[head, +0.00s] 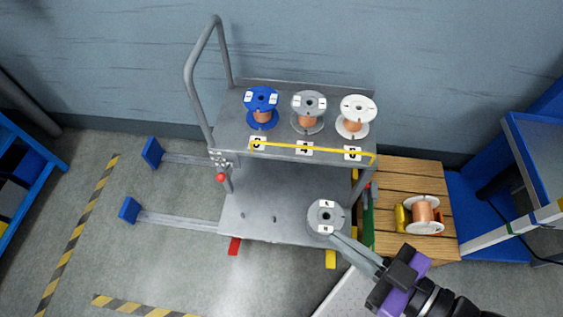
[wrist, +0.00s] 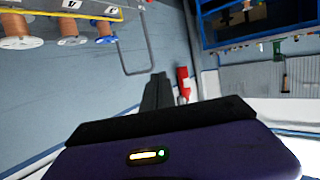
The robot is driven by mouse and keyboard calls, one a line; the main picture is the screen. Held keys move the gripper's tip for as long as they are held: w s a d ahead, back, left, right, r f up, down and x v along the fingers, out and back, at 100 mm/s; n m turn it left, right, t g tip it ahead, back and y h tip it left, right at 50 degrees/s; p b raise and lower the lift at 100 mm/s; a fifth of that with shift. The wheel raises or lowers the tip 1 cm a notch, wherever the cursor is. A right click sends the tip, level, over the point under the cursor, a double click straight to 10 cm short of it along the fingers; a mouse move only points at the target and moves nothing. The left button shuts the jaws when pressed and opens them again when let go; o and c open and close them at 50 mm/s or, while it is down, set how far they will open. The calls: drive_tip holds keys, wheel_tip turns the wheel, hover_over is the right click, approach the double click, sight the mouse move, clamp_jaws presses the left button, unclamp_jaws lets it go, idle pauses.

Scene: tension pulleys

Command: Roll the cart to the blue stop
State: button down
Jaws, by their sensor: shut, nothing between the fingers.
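The grey cart (head: 275,205) stands against the wall, with its tubular handle (head: 189,75) at its left end. It also shows in the wrist view through its handle (wrist: 147,50). Two blue stops, a rear one (head: 151,153) and a front one (head: 130,210), stand at the left ends of floor rails. The cart is at the rails' right ends, apart from the stops. My gripper (head: 336,238) is shut and empty, at the front right of the cart, overlapping a grey spool's edge in the head view. I cannot tell whether they touch. The fingers also show in the wrist view (wrist: 157,92).
Blue (head: 261,108), grey (head: 308,111) and white (head: 356,117) spools stand on the cart's top. A grey spool (head: 322,213) is lower down. A wooden pallet (head: 395,175) with a copper spool (head: 423,214) lies right. Floor between cart and stops is clear around the rails (head: 178,222).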

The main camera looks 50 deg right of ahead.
drive_tip(key=c, duration=1.2)
unclamp_jaws()
drive_tip(key=shift+f, duration=0.1)
drive_tip(key=m+t+h+b, duration=0.2)
drive_tip(key=m+h+b, duration=0.2)
drive_tip(key=h+b, duration=0.2)
approach(196, 103)
drive_tip(key=x, duration=0.6)
drive_tip(key=shift+w, duration=0.2)
drive_tip(key=shift+x, duration=3.85)
drive_tip(key=shift+d, duration=0.15)
clamp_jaws()
